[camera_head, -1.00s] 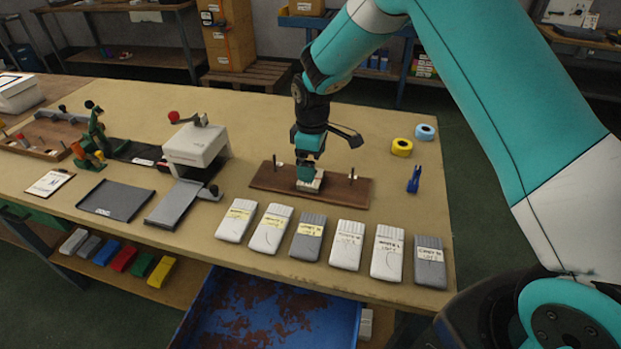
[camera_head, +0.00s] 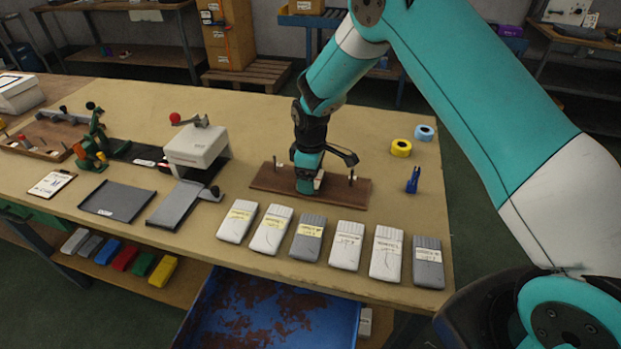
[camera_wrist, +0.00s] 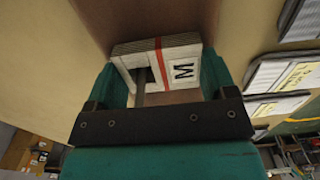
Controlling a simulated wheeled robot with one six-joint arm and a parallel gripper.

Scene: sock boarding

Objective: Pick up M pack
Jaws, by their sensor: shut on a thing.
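The M pack (camera_wrist: 183,70) is a white folded bundle with a red stripe and a black "M" label. In the wrist view it sits between the two teal fingers of my gripper (camera_wrist: 165,78), which is shut on it. In the head view my gripper (camera_head: 308,184) is down over the brown wooden board (camera_head: 270,178). Only a small white part of the pack (camera_head: 319,179) shows there beside the fingers. I cannot tell whether the pack still touches the board.
Upright pins (camera_head: 351,178) stand on the board. A row of grey and white labelled packs (camera_head: 346,246) lies along the front. A blue clip (camera_head: 413,181) and tape rolls (camera_head: 401,148) are to the right. A white press (camera_head: 196,145) stands left.

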